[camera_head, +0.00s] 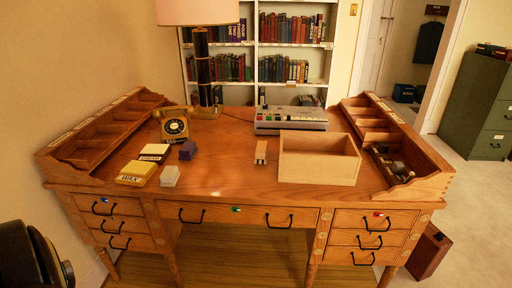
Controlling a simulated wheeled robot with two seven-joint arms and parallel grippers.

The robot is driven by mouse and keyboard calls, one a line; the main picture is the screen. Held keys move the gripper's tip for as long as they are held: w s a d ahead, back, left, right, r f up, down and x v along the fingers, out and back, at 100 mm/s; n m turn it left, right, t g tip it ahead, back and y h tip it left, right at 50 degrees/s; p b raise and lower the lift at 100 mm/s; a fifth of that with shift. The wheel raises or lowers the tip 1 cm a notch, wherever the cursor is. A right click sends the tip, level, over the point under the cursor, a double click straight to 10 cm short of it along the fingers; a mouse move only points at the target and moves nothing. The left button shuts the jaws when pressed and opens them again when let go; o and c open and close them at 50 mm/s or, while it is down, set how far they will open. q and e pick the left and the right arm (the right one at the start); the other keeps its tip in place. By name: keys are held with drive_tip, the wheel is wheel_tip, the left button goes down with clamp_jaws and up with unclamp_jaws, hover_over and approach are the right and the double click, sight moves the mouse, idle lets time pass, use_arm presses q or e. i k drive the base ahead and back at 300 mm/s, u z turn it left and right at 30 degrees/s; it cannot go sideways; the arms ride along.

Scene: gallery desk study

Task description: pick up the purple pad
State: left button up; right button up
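The purple pad (188,150) is a small dark purple block on the desk top, left of centre. It sits just below and right of the yellow telephone (175,127) and stands apart from it. A pale grey block (169,177) lies in front of it, to the left. Neither of my grippers shows in the head view.
Left of the pad lie a yellow block marked WAX (136,173) and a yellow-and-cream labelled block (155,151). A lamp (203,65) stands behind. Rightward are a small wooden block (260,152), an open wooden box (318,172) and a grey machine (290,118). The centre front is clear.

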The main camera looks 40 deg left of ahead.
sight(187, 152)
drive_tip(key=z, duration=0.55)
drive_tip(key=i, duration=1.1)
drive_tip(key=u, duration=3.2)
